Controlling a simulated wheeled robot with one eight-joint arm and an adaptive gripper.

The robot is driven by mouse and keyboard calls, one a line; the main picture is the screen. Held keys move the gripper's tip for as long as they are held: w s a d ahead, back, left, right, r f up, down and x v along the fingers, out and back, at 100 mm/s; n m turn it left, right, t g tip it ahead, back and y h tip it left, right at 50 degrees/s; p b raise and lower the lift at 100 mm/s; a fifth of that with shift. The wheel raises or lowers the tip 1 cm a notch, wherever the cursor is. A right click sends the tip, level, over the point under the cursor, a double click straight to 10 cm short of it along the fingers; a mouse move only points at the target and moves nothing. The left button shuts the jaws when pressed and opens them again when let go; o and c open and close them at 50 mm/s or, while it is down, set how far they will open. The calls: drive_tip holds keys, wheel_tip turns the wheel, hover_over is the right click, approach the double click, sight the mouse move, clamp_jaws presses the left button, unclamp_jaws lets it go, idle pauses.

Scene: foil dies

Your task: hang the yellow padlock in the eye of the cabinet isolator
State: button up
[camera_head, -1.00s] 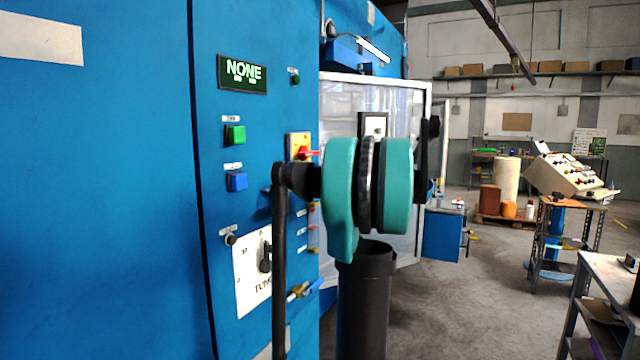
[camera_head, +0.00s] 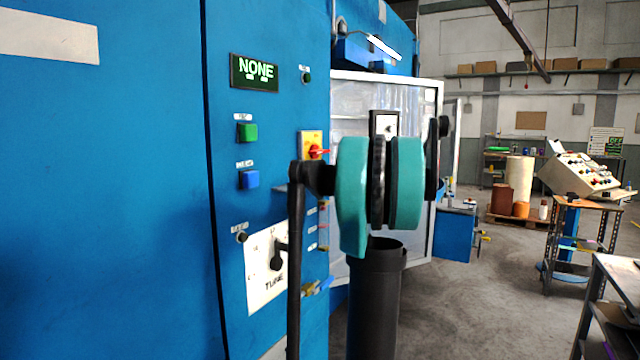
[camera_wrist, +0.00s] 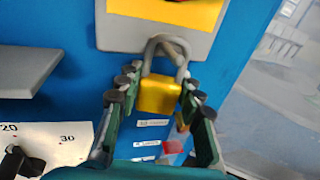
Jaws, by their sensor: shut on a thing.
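The yellow padlock (camera_wrist: 159,96) is between the fingers of my gripper (camera_wrist: 158,82) in the wrist view, body down and grey shackle up. My gripper is shut on its body. The shackle overlaps the lower part of the isolator's grey plate. I cannot tell whether it passes through the eye, which I cannot make out clearly. In the head view the isolator (camera_head: 311,143) is on the blue cabinet, left of my arm; my arm hides the padlock and fingers.
A grey ledge (camera_wrist: 28,71) juts out at the left in the wrist view. Below it is a white dial plate (camera_wrist: 70,140) with a black knob. Small labels and a red tag (camera_wrist: 172,147) are below the padlock. A clear-panelled door (camera_head: 350,90) stands behind my arm.

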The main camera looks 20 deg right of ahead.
idle(0.3)
drive_tip(key=o, duration=1.3)
drive_tip(key=v, duration=1.2)
drive_tip(key=shift+s, duration=0.1)
